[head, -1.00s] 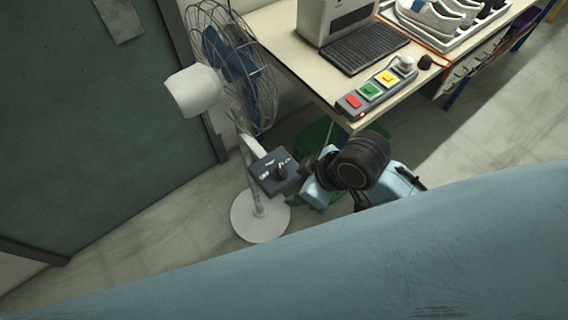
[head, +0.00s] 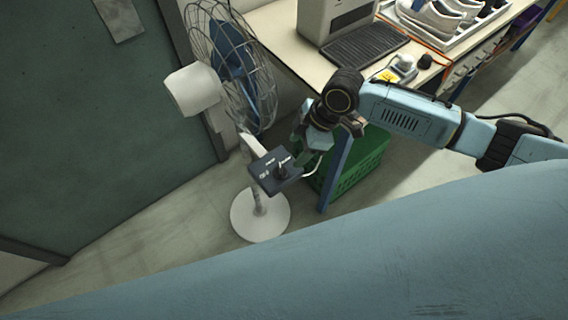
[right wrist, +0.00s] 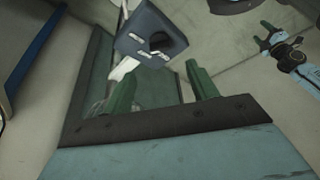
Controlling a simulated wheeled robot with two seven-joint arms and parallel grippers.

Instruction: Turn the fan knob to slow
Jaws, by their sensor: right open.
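The white standing fan (head: 262,222) has a dark control box (head: 264,181) on its pole. A black knob (head: 281,172) stands on the box among small white marks. The box also shows at the top of the right wrist view (right wrist: 128,46), with its dark knob (right wrist: 172,42). I cannot read which mark the knob points to. My right gripper (head: 301,158) is just right of the box in the head view. In the right wrist view its green fingers (right wrist: 160,72) are apart and empty, short of the box. My left gripper (right wrist: 265,36) shows small at the right of that view.
A blue bench leg (head: 333,180) and a green crate (head: 362,165) are close right of my gripper. A dark green door (head: 90,120) is at left.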

